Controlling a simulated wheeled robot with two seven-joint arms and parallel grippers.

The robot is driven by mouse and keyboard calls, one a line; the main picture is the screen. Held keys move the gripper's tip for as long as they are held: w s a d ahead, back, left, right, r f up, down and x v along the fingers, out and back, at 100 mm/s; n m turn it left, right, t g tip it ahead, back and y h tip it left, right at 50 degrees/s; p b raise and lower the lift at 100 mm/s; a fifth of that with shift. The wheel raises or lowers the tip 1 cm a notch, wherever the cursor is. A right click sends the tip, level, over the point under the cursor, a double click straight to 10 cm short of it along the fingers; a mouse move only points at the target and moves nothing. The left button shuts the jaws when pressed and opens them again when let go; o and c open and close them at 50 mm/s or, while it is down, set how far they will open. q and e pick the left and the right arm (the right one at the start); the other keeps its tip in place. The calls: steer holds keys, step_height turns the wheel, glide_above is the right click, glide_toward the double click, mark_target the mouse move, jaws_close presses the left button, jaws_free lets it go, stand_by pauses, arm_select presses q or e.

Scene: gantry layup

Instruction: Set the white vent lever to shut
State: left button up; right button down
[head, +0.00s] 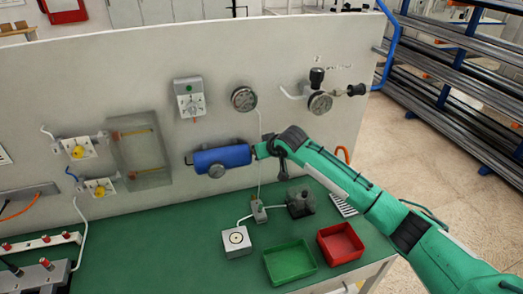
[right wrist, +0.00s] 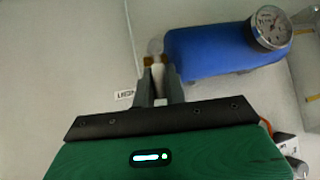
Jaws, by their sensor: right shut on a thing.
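My right gripper (head: 261,152) is at the right end of the blue cylinder (head: 222,156) on the upright panel. In the right wrist view the two fingers of my right gripper (right wrist: 159,78) are closed on the white vent lever (right wrist: 157,67), next to the end of the blue cylinder (right wrist: 210,50). Only a small part of the lever shows between the fingers; its full angle is hidden. A small label (right wrist: 124,95), upside down in the wrist view, is on the panel beside the fingers. My left gripper is not in view.
A gauge (right wrist: 270,27) sits on the cylinder. On the panel are another gauge (head: 244,98), a switch box (head: 189,98) and yellow-knobbed valves (head: 78,152). The green bench below holds a green tray (head: 290,263) and a red tray (head: 341,243).

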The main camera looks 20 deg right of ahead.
steer(key=shift+s+f, duration=0.1)
steer(key=shift+f, duration=0.05)
steer(key=c, duration=1.4)
jaws_free()
steer(key=shift+c, duration=0.2)
steer(key=shift+r, duration=0.2)
steer(key=b+v, duration=0.4)
steer(key=v, duration=0.9)
steer(key=shift+s, duration=0.25)
steer(key=shift+d+r, duration=0.1)
steer(key=shift+d, duration=0.05)
